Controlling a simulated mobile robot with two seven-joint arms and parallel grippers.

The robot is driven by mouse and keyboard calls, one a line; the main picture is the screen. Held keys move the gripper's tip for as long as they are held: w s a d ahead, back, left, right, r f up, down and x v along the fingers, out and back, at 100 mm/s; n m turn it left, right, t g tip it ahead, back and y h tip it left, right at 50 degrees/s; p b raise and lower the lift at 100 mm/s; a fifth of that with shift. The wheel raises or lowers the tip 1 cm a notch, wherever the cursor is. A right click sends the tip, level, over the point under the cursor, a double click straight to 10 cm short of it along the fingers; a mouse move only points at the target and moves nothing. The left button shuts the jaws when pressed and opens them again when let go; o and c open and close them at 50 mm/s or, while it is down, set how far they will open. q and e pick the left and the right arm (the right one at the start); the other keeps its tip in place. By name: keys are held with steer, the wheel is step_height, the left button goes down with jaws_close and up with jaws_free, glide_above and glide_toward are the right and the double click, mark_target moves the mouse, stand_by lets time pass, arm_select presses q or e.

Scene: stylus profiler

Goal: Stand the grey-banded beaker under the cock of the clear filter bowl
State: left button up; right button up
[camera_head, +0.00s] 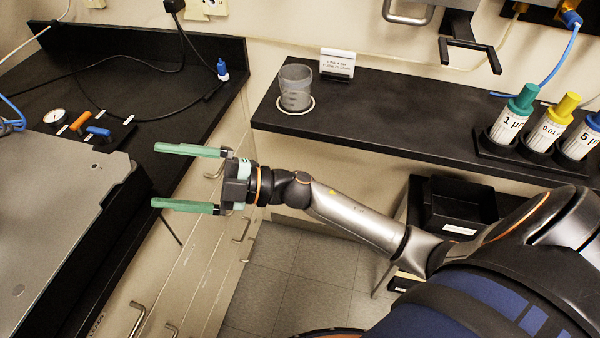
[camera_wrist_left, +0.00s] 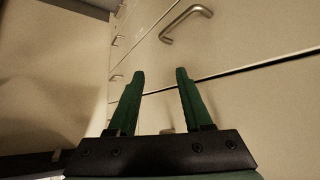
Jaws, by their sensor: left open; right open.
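A clear beaker with a grey band (camera_head: 295,90) stands upright on a white ring on the black bench at the back, left of centre in the head view. I cannot make out the clear filter bowl or its cock in either view. My right gripper (camera_head: 155,175) is open and empty, its green fingers pointing left, in front of the beaker and to its left. My left gripper (camera_wrist_left: 160,72) is open and empty in the left wrist view, facing cabinet drawers. It is not seen in the head view.
Several capped bottles (camera_head: 511,119) sit in a black rack on the right. A dark forked bracket (camera_head: 470,45) hangs above the bench. A grey instrument (camera_head: 60,205) fills the left. The bench between beaker and bottles is clear.

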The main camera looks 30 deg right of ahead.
steer(key=s+d+f+m+t+h, duration=0.1)
steer(key=d+f+m+t+h, duration=0.65)
steer(key=f+m+h, duration=0.7)
steer(key=s+d+f+m+g+h, duration=0.1)
steer(key=s+d+f+m+g, duration=0.2)
steer(key=s+f, duration=0.4)
steer(key=s+d+f+m+g+h, duration=0.1)
steer(key=s+f+m+g, duration=0.3)
steer(key=s+f, duration=0.4)
step_height(320, 180, down, 3)
steer(key=shift+s+d+r+g, duration=0.1)
steer(key=shift+s+d+g, duration=0.1)
steer(key=shift+d+g, duration=0.65)
